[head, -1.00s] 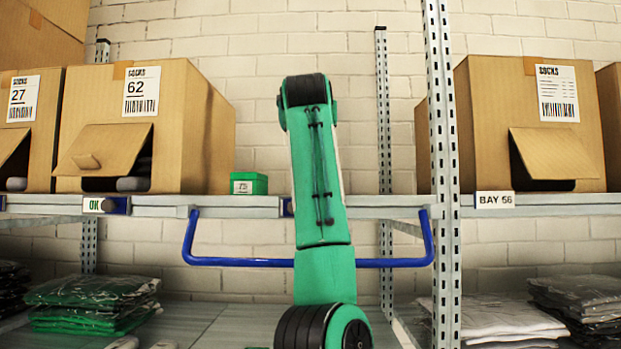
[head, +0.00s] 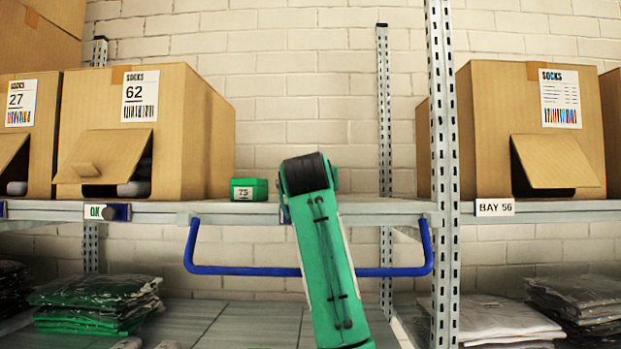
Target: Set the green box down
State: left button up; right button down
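The small green box (head: 249,189), with a white label reading 75, sits upright on the upper shelf (head: 160,210), just right of the SOCKS 62 carton (head: 205,140). Nothing visibly touches the box. One of my green arms rises from the bottom of the head view, its black joint just right of the box and in front of the shelf edge. No fingertips of either gripper show.
A blue bar (head: 235,270) runs below the shelf front, partly behind my arm. A perforated metal post (head: 440,150) stands to the right, with another carton (head: 500,110) beyond it. Folded bagged clothes (head: 95,300) lie on the lower shelf. The upper shelf's middle is clear.

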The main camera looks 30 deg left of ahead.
pick_arm(q)
jog(key=shift+f, duration=0.2)
jog(key=o, duration=1)
jog(key=shift+c, duration=0.2)
jog(key=shift+r, duration=0.15)
jog(key=shift+s+d+b, duration=0.1)
jog(key=shift+s+b, duration=0.05)
jog(key=shift+b, duration=0.15)
jog(key=b+v, duration=0.7)
jog(key=v, duration=0.4)
jog(key=shift+s+d, duration=0.25)
jog(key=shift+s, duration=0.05)
